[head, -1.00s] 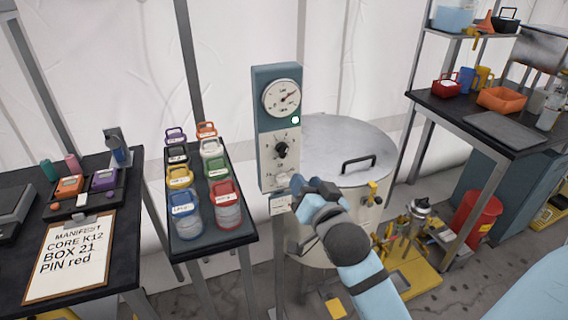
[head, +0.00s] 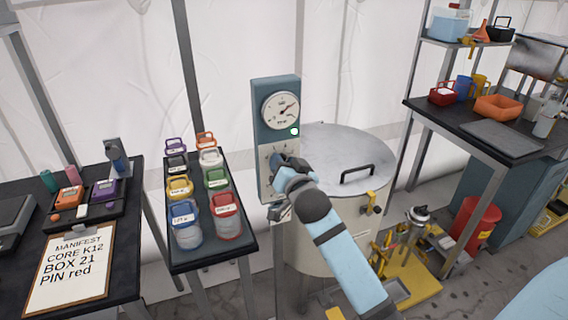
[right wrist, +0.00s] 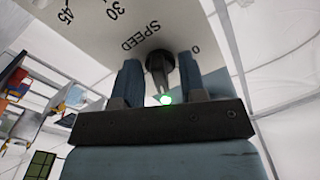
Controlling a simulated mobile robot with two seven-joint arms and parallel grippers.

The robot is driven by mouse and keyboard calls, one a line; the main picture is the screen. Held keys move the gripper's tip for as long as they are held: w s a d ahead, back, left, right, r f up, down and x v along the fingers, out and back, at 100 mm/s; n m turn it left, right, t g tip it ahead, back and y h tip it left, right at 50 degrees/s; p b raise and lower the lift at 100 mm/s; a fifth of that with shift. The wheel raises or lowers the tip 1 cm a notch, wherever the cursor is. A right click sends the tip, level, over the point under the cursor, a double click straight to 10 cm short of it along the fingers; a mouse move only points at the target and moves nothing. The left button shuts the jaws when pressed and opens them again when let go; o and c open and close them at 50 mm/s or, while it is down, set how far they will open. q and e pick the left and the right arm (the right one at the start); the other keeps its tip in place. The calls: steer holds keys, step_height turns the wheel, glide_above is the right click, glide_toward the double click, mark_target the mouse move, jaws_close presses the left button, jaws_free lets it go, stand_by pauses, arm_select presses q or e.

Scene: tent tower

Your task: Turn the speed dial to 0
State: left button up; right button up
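The control panel (head: 275,95) is a blue-grey upright board with a round gauge (head: 281,111) above a pale dial plate. In the right wrist view the dark speed dial (right wrist: 160,68) sits on the pale plate (right wrist: 95,28), near printed SPEED, 0, 30 and 45. My right gripper (right wrist: 160,75) has one finger on each side of the dial, with narrow gaps, so it looks open around it. In the head view my right gripper (head: 280,168) covers the dial. The dial's exact pointer setting is unclear. My left gripper is not in view.
A clipboard (head: 70,268) lies on the far-left table. Shelves (head: 500,140) with bins stand at the right.

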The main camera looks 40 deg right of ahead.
steer(key=c, duration=0.6)
